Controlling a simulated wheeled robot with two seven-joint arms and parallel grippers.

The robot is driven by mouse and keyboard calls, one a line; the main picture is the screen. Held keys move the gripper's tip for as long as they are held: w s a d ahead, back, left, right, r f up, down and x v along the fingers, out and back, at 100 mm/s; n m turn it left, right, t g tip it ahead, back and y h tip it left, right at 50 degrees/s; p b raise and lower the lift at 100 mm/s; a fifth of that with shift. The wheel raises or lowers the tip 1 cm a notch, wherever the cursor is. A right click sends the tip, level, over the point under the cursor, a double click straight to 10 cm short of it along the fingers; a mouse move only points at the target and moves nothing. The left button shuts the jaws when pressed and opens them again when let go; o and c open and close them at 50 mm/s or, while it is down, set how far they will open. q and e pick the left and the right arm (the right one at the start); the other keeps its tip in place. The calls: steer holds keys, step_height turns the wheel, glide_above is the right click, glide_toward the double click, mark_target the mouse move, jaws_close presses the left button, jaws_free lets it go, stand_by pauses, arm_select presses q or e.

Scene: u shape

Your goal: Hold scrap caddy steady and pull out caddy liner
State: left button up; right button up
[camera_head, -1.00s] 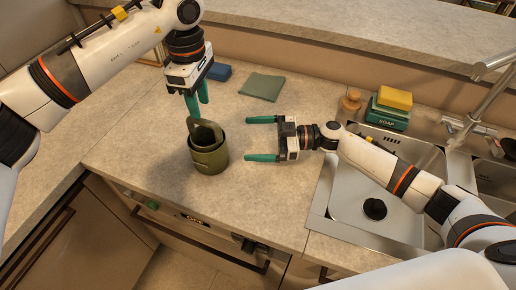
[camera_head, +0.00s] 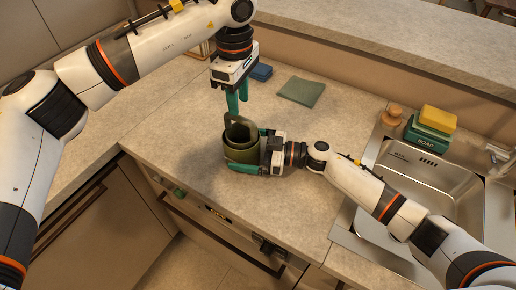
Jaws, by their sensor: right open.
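The olive-green scrap caddy (camera_head: 240,155) stands upright on the counter near its front edge. The caddy liner (camera_head: 243,131) sits inside it, a similar green, with a raised tab (camera_head: 228,121) rising above the rim. My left gripper (camera_head: 238,107) points down from above with its teal fingertips at or just above the tab. Its fingers look close together, and I cannot tell whether they touch the tab. My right gripper (camera_head: 255,150) comes in level from the right and is open, with one finger on the near side of the caddy and the other on the far side. Contact with the caddy wall is unclear.
A blue sponge (camera_head: 261,72) and a folded green cloth (camera_head: 301,92) lie behind the caddy. The sink (camera_head: 437,180) is at the right, with a soap box (camera_head: 428,131), yellow sponge (camera_head: 438,118) and wooden-topped item (camera_head: 393,115) by its rim. Counter left of the caddy is clear.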

steer(key=shift+a, duration=0.2)
steer(key=c, duration=1.2)
